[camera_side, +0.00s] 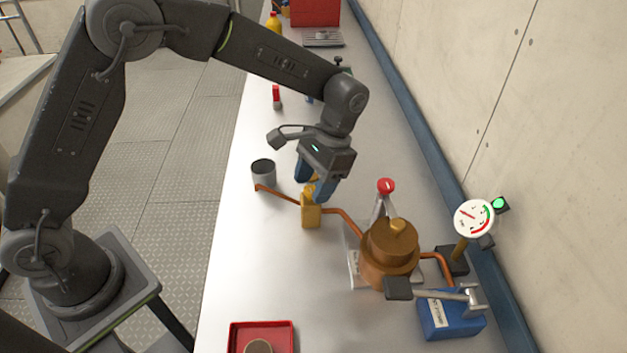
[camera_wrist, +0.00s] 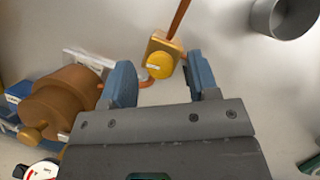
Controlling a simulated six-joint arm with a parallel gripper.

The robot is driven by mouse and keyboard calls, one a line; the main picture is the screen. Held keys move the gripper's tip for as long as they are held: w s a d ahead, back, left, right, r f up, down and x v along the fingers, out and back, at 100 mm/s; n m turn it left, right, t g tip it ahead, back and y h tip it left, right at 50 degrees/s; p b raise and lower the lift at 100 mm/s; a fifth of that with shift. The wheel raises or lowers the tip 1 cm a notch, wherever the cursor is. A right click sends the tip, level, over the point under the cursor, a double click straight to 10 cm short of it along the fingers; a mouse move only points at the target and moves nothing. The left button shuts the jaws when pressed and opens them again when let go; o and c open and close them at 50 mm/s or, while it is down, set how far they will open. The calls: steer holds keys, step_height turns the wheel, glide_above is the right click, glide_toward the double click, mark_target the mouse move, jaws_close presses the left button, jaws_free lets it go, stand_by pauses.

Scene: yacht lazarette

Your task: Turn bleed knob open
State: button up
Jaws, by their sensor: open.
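The yellow bleed knob (camera_wrist: 159,66) sits on a small brass valve block (camera_side: 311,215) in the copper line. A short pale mark on the knob lies nearly crosswise in the wrist view. In the side view the knob (camera_side: 310,189) is partly hidden by my gripper (camera_side: 314,183). My gripper is open, with its blue fingers pointing down at the block. In the wrist view the knob shows in the gap between the two fingertips (camera_wrist: 162,76), with space on both sides. I cannot tell whether the fingers reach down to the knob's height.
A grey cup (camera_side: 263,171) stands at the pipe's open end. A copper-coloured pot (camera_side: 390,262), red-topped lever (camera_side: 386,187), round gauge (camera_side: 474,218), green lamp (camera_side: 499,203) and blue box (camera_side: 450,318) stand right of the block. A red tray (camera_side: 262,325) lies at the front.

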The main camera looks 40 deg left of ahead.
steer(key=v, duration=1.3)
steer(key=shift+w+r, duration=0.2)
steer(key=shift+r, duration=0.15)
steer(key=s+a+r+n+t+h, duration=0.1)
steer(key=s+a+r+t, duration=0.4)
steer(key=s+a+r, duration=0.45)
steer(key=s+a+f+n+t, duration=0.1)
steer(key=s+f+t, duration=0.1)
steer(key=s, duration=0.5)
steer(key=s+a+f+t, duration=0.2)
steer(key=s+f, duration=0.3)
steer(key=s, duration=0.3)
steer(key=shift+n+t, duration=0.4)
